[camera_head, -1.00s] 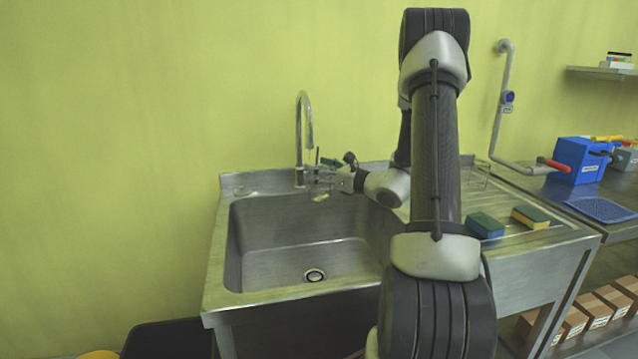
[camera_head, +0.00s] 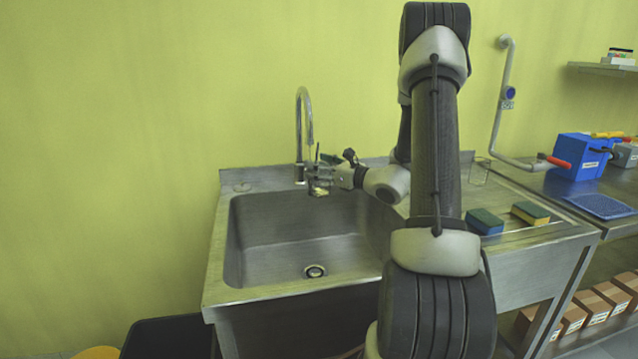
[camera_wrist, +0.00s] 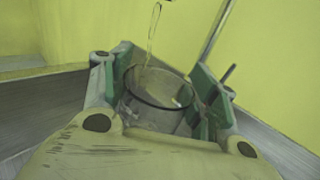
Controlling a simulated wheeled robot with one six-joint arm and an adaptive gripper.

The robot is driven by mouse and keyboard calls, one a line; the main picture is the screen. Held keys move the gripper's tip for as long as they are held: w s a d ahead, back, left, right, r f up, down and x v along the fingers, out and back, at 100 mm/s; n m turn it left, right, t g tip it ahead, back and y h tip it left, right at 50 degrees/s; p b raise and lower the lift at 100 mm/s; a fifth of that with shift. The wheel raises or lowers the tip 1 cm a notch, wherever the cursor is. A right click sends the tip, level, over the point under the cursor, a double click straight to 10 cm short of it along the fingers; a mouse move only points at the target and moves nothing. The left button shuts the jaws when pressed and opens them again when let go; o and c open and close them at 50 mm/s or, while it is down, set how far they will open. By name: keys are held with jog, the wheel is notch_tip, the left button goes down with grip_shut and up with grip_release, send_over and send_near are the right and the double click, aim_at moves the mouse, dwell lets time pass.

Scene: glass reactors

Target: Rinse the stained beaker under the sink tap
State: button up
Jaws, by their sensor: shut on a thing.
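My gripper (camera_head: 318,178) is over the back of the sink basin, just under the spout of the curved tap (camera_head: 303,115). In the wrist view its green-padded fingers (camera_wrist: 165,92) are shut on a clear glass beaker (camera_wrist: 158,112), one on each side. The beaker's mouth faces up toward the camera. A clear stream of water (camera_wrist: 151,38) comes down from the tap spout (camera_wrist: 167,1) to the beaker's mouth. A pale yellowish patch shows low on the beaker (camera_head: 318,192) in the head view. The beaker's underside is hidden in the wrist view.
The steel sink basin (camera_head: 305,235) is empty below, with a round drain (camera_head: 315,271). Two sponges (camera_head: 484,221) (camera_head: 530,213) lie on the drainboard to the right, and a wire holder (camera_head: 479,173) stands behind. A blue box (camera_head: 580,157) is on the right bench.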

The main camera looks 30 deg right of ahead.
jog(key=a+v, duration=0.1)
jog(key=v, duration=0.7)
jog(key=shift+s, duration=0.15)
dwell(0.3)
dwell(1.1)
jog(key=shift+d, duration=0.1)
jog(key=s+d+r, duration=0.1)
jog(key=s+r, duration=0.3)
jog(key=shift+s, duration=0.4)
jog(key=shift+d, duration=0.2)
dwell(0.5)
